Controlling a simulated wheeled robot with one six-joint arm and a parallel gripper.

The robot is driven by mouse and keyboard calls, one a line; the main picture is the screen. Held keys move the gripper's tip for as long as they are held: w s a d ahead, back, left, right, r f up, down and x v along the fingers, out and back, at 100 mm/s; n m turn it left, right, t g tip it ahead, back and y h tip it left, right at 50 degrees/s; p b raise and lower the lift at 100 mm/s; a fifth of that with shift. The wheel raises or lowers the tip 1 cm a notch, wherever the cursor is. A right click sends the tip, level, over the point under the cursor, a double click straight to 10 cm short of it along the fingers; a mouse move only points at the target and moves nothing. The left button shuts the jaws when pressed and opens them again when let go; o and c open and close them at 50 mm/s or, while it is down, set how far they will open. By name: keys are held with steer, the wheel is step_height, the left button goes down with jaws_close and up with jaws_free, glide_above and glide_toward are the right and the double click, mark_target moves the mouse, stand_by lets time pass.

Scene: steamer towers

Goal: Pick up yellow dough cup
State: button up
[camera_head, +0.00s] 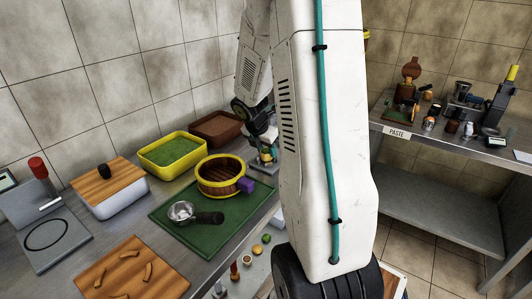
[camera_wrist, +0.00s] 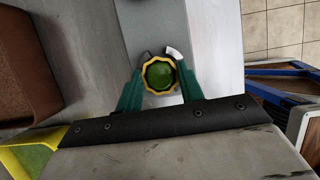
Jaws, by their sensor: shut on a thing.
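The yellow dough cup, a small round cup with a scalloped yellow rim and a green inside, shows from above in the wrist view (camera_wrist: 146,84). My gripper (camera_wrist: 160,82) has its two green fingers on either side of this cup and is shut on it. A grey strip lies behind the cup in the wrist view. In the head view my gripper (camera_head: 266,153) is low over the back right part of the counter, partly hidden by my arm. The cup cannot be made out clearly there.
A yellow bin (camera_head: 172,163), a brown bin (camera_head: 215,128) and a yellow-rimmed round basket (camera_head: 222,190) stand left of my gripper. A metal ladle (camera_head: 182,212) lies on the green mat (camera_head: 205,242). A side table labelled PASTE (camera_head: 397,133) stands right.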

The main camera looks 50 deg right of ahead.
step_height(320, 180, up, 2)
steer(key=shift+s+a+r, duration=0.1)
steer(key=shift+a+r, duration=0.05)
steer(key=shift+r, duration=0.1)
steer(key=s+a+r, duration=0.1)
steer(key=s+a, duration=1)
steer(key=shift+r, duration=0.1)
steer(key=o, duration=0.3)
jaws_close()
